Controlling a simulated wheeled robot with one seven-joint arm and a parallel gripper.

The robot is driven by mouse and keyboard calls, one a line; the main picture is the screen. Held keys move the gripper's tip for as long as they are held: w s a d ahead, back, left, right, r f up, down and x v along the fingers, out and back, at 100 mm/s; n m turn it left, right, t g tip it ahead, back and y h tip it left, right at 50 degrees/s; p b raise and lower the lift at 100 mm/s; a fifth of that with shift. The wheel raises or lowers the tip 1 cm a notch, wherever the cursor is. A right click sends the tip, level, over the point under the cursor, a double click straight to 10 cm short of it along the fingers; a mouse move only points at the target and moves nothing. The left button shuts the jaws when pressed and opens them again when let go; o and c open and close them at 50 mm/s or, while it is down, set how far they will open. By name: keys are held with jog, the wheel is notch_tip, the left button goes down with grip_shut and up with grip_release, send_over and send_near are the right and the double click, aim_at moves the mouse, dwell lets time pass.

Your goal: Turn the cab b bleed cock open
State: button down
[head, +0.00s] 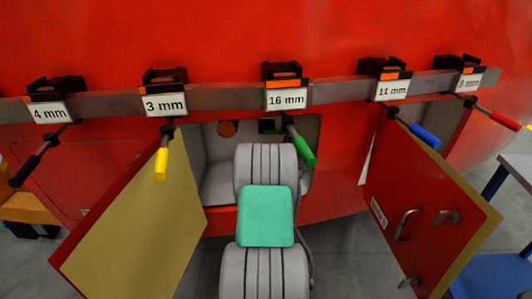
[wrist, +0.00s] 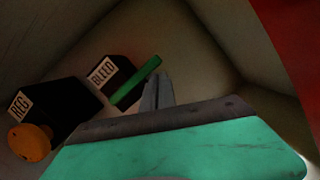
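The bleed cock is a black block labelled BLEED (wrist: 112,74) with a green lever (wrist: 136,82) in the wrist view, inside the open compartment. The lever slants from lower left to upper right across the block's front. My gripper (wrist: 158,92) has its grey fingers close together, just right of the lever's upper end. No object shows between them. I cannot tell whether they touch the lever. In the head view my arm reaches into the compartment and hides the fingers. The black block (head: 268,125) partly shows behind the arm. No cab b marking is legible.
A black block labelled REG (wrist: 42,108) with an orange knob (wrist: 30,142) sits left of the bleed cock. Open doors flank the compartment, left (head: 135,225) and right (head: 425,215). Above, a grey rail (head: 220,97) carries several labelled holders with coloured-handled tools; the green handle (head: 305,151) hangs beside my arm.

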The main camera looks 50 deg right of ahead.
jog(key=shift+d+r, duration=0.1)
jog(key=shift+r, duration=0.15)
